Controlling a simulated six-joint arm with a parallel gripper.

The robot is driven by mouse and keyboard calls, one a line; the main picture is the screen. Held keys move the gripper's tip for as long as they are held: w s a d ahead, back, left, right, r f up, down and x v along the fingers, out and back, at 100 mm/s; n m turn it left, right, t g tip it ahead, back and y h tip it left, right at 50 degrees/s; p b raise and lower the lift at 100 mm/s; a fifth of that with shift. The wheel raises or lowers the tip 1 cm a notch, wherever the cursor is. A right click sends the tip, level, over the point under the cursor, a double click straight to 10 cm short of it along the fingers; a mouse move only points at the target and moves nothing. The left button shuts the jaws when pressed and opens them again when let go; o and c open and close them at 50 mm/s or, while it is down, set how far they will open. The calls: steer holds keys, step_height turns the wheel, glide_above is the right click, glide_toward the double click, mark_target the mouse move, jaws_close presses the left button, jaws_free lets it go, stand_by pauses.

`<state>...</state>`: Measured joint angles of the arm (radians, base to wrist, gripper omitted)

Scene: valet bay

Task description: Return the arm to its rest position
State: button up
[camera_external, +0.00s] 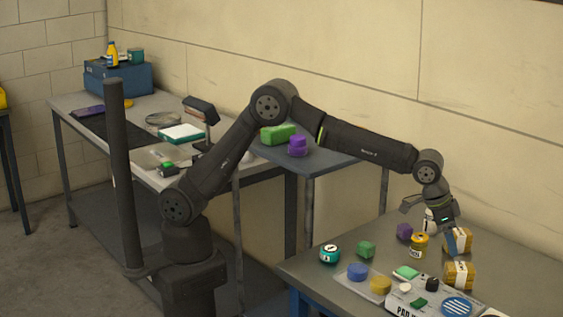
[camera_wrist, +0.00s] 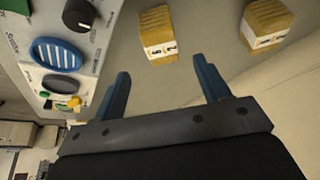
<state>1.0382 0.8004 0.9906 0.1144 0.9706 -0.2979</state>
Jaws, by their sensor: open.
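My arm reaches from its base at the lower left over to the front right table (camera_external: 310,268). My gripper (camera_external: 452,243) hangs low over that table, beside two brown packs with white labels, a rear one (camera_external: 463,238) and a front one (camera_external: 459,276). In the wrist view my gripper (camera_wrist: 161,75) has its two blue fingers spread wide with nothing between them. Both packs show beyond the fingertips there, one near the middle (camera_wrist: 157,32) and one to the right (camera_wrist: 265,24), apart from the fingers. No rest position is marked in view.
A panel (camera_external: 428,294) with a blue slotted oval lies at the table's front. Near my gripper stand a yellow jar (camera_external: 419,245), a purple block (camera_external: 404,232), a green block (camera_external: 366,249) and a teal jar (camera_external: 330,254). A side table (camera_external: 318,164) stands under my arm, against the wall.

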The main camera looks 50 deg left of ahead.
mark_target(462, 266)
steer(key=x, duration=1.1)
steer(key=shift+f, duration=0.3)
steer(key=shift+w+d+r, duration=0.15)
steer(key=shift+r, duration=1.55)
